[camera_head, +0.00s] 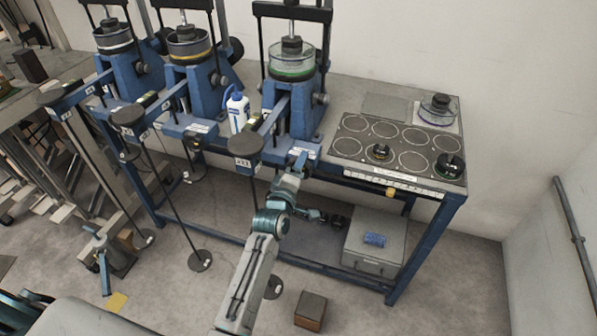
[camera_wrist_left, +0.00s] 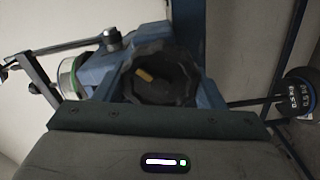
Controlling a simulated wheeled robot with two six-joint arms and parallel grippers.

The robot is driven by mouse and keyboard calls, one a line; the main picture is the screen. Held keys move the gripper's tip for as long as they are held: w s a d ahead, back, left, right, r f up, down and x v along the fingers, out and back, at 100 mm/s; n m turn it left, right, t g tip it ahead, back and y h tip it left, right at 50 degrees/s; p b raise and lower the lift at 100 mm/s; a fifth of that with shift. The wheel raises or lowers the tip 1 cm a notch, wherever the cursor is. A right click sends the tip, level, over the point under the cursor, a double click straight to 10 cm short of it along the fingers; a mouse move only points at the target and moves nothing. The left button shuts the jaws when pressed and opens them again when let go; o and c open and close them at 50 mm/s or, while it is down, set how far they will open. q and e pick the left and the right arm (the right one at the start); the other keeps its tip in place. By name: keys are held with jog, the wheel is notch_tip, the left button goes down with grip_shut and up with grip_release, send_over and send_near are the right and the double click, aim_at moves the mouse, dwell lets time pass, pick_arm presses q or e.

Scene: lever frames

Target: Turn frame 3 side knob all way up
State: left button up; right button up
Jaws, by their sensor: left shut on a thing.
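Frame 3 (camera_head: 305,112), the rightmost blue lever frame, stands on the bench with a green-ringed clear dish on top. My left gripper (camera_head: 297,164) reaches up to the front end of this frame. It is shut on a dark, many-sided knob, which fills the middle of the left wrist view (camera_wrist_left: 160,82) and carries a short yellow mark that is tilted there. In the head view the gripper hides this knob. Blue frame parts and the green-ringed dish (camera_wrist_left: 70,78) show behind it in the left wrist view. My right gripper is not in view.
Frame 3's lever ends in a dark round weight (camera_head: 246,144) left of my gripper. A white bottle (camera_head: 237,112) stands beside the frame. A hotplate panel (camera_head: 398,147) lies to the right. A grey case (camera_head: 373,247) sits on the lower shelf.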

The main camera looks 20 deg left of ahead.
pick_arm(q)
jog(key=o, duration=1)
jog(key=shift+d+f+m, duration=0.1)
jog(key=shift+m, duration=0.5)
jog(key=shift+c, duration=0.2)
jog(key=o, duration=0.3)
jog(key=shift+o, duration=0.3)
jog(key=shift+w+d, duration=0.15)
jog(key=shift+d, duration=0.05)
jog(key=shift+s+a, duration=0.1)
jog(key=shift+s, duration=0.15)
jog(key=s+p, duration=0.1)
jog(key=s, duration=0.4)
jog(key=shift+s+a, duration=0.15)
jog(key=shift+s, duration=0.2)
